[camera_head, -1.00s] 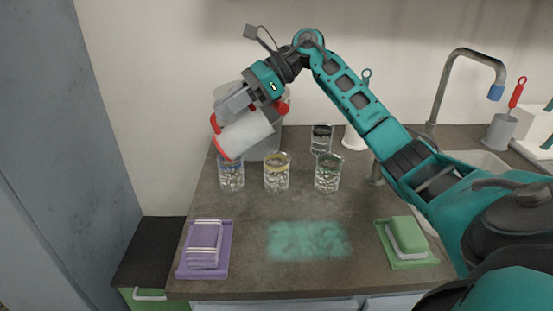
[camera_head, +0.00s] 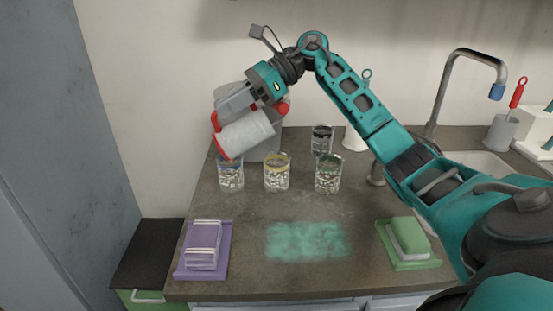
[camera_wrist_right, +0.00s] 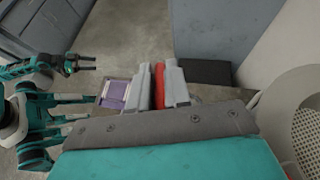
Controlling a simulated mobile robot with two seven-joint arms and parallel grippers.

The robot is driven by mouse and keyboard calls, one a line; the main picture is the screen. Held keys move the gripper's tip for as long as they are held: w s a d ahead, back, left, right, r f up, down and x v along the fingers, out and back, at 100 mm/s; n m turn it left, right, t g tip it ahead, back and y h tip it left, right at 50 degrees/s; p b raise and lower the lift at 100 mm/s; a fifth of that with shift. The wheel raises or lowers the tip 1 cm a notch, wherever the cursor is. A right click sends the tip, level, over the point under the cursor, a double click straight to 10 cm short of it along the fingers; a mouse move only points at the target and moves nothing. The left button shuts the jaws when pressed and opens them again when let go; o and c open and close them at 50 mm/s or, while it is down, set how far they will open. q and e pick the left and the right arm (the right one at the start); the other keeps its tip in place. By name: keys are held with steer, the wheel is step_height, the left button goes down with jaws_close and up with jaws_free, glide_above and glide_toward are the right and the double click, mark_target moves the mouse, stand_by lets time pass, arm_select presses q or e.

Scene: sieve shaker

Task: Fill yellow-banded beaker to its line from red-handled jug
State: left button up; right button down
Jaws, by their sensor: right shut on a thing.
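The yellow-banded beaker (camera_head: 277,174) stands upright in the middle of a row of three, with pale, clear-looking contents in its lower part. Its exact level against the line is too small to read. My right gripper (camera_head: 242,104) is shut on the red handle of the whitish jug (camera_head: 244,134), and the handle (camera_wrist_right: 160,85) shows between its fingers in the right wrist view. The jug is tilted down to the left, its lower end by the rim of the blue-banded beaker (camera_head: 231,178). No stream is visible. My left gripper (camera_wrist_right: 84,63) is open and empty in the wrist view.
A green-banded beaker (camera_head: 328,175) stands at right in the row, a dark-banded one (camera_head: 322,139) behind it. A grey container (camera_head: 265,148) is behind the jug. Purple (camera_head: 183,272) and green (camera_head: 410,264) trays lie in front, with a teal patch (camera_head: 307,241) between. A tap (camera_head: 440,95) is at right.

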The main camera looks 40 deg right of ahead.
steer(key=shift+d+r+y+b, duration=0.2)
steer(key=shift+y+b, duration=0.1)
stand_by(0.5)
steer(key=shift+s+d+r+t+y+b, duration=0.25)
steer(key=shift+d+r+t+y+b, duration=0.2)
steer(key=shift+b, duration=0.3)
stand_by(2.3)
